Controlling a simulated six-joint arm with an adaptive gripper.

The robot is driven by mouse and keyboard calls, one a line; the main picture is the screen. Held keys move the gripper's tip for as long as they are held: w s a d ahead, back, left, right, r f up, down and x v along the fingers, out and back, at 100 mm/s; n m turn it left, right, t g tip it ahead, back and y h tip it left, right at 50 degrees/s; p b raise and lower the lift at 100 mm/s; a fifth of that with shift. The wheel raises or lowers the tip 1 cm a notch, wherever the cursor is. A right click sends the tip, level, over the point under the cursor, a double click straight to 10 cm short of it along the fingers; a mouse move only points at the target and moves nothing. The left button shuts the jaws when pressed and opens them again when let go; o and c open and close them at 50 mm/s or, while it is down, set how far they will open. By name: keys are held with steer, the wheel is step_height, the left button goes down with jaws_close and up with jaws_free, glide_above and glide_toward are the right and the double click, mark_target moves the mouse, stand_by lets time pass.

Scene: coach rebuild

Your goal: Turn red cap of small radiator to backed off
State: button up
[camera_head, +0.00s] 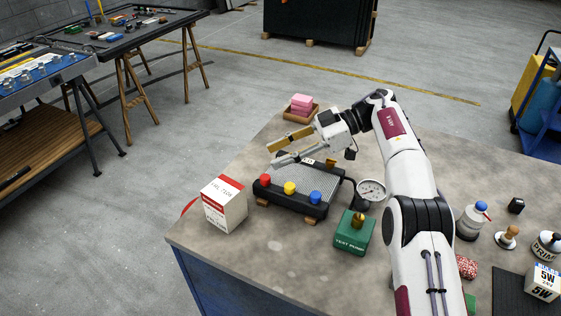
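The small radiator (308,177) lies near the middle of the bench, a grey finned panel in a black frame on wooden blocks. Along its front edge sit a red cap (265,180), a yellow cap (290,187) and a blue cap (315,197). The red cap is the leftmost; its turn position is too small to tell. My gripper (271,155) is above the radiator's back left part, pointing left. Its two fingers, one tan and one grey, are apart with nothing visible between them. It is clear of the red cap.
A white and red box (224,204) stands left of the radiator, close to the red cap. A green test pump (354,232) and a gauge (371,190) are to the right. A wooden tray (301,117) with pink blocks is behind. The bench's front left is clear.

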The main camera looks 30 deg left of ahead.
steer(key=shift+r, duration=0.65)
steer(key=shift+d+r+m+t+y, duration=0.65)
steer(key=shift+d+r+m, duration=0.45)
steer(key=shift+r, duration=1.6)
steer(key=d+f+m+t, duration=0.1)
steer(key=f, duration=0.2)
steer(key=s+d+f+m+t, duration=0.1)
steer(key=f, duration=0.3)
steer(key=f+m+t+y, duration=0.1)
steer(key=f+t, duration=0.1)
steer(key=f, duration=0.1)
steer(key=shift+s+d+f, duration=0.25)
steer(key=shift+s+d, duration=0.05)
steer(key=shift+d, duration=0.1)
steer(key=shift+w+f, duration=0.1)
steer(key=shift+w, duration=0.15)
